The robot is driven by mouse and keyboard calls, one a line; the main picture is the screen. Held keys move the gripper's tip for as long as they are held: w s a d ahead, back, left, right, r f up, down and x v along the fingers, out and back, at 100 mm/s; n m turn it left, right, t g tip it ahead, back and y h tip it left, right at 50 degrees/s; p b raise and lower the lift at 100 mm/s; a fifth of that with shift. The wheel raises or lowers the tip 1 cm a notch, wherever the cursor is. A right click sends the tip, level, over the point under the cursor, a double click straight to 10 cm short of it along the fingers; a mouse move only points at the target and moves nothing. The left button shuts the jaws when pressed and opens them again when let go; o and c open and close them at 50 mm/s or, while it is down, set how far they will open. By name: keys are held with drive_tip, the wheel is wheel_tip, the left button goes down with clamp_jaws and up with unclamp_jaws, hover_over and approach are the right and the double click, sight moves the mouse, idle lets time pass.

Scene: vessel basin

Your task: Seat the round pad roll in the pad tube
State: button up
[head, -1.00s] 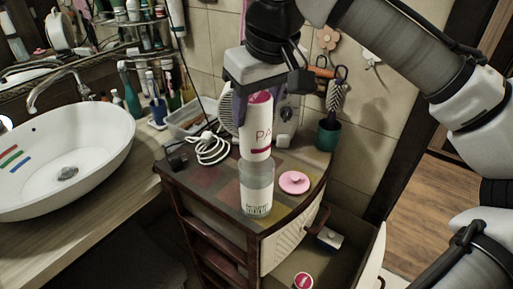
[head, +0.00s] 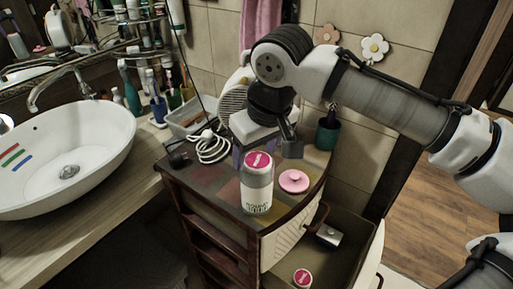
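The pad tube (head: 257,200) stands upright on the cabinet top, clear-grey with dark print low on its side. The round pad roll (head: 259,162) is upright inside it, well down, with its pink-red end facing up. Its top shows around the rim; I cannot tell whether its bottom touches the tube's floor. My gripper (head: 255,152) is just behind and above the roll, apart from it as far as I can see. One purple finger shows left of the roll's top; the fingertips are partly hidden behind the roll. It appears open and empty.
A pink knobbed lid (head: 294,181) lies right of the tube. A coiled white cable (head: 211,147) and a green cup (head: 327,135) are further back. An open drawer (head: 340,255) below holds a small pink-topped container (head: 302,278). A sink (head: 60,150) is at left.

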drive_tip(key=shift+o, duration=0.7)
drive_tip(key=b+v, duration=0.2)
drive_tip(key=v, duration=1)
